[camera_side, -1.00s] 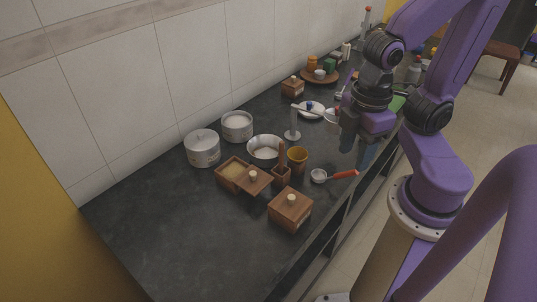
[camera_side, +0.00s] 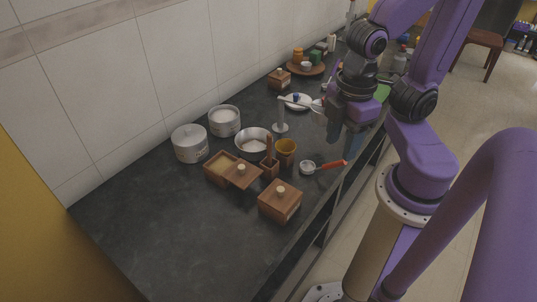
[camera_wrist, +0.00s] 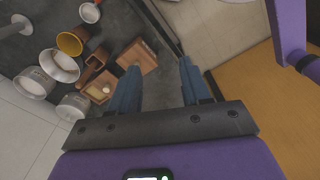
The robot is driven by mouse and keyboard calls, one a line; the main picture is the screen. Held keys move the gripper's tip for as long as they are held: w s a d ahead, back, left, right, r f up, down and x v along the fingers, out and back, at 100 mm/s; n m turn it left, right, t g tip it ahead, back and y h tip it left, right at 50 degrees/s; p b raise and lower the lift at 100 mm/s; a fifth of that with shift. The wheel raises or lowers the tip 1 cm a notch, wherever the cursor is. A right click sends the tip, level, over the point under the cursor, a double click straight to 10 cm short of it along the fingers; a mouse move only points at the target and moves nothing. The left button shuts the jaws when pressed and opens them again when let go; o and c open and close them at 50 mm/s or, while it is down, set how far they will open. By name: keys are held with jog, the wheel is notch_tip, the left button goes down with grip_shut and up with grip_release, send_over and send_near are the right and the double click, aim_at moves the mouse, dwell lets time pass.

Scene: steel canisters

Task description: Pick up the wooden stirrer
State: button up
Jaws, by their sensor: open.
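The wooden stirrer looks to be the brown upright stick (camera_side: 268,148) standing in a small square wooden holder (camera_side: 269,171) in the side view. In the wrist view the holder (camera_wrist: 97,58) shows left of my fingers, with a brown stick-like shape beside it. My gripper (camera_side: 343,138) is open and empty, above the counter's front edge, to the right of the stirrer and apart from it. Its two blue-grey fingers (camera_wrist: 159,66) are spread in the wrist view, with nothing between them.
Close around the stirrer are an ochre cup (camera_side: 286,151), a steel bowl (camera_side: 253,141), an open wooden box (camera_side: 218,168) and a lidded wooden box (camera_side: 280,203). White canisters (camera_side: 190,145) stand behind. A red-handled scoop (camera_side: 331,164) lies right. The dark counter (camera_side: 165,235) is clear at front left.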

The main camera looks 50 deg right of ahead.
dwell(0.4)
notch_tip(320, 180, up, 2)
jog(key=n, duration=0.8)
send_over(269, 146)
jog(key=f, duration=1.6)
jog(key=shift+w+d, duration=0.15)
jog(key=shift+d, duration=0.25)
jog(key=shift+f, duration=0.55)
grip_shut()
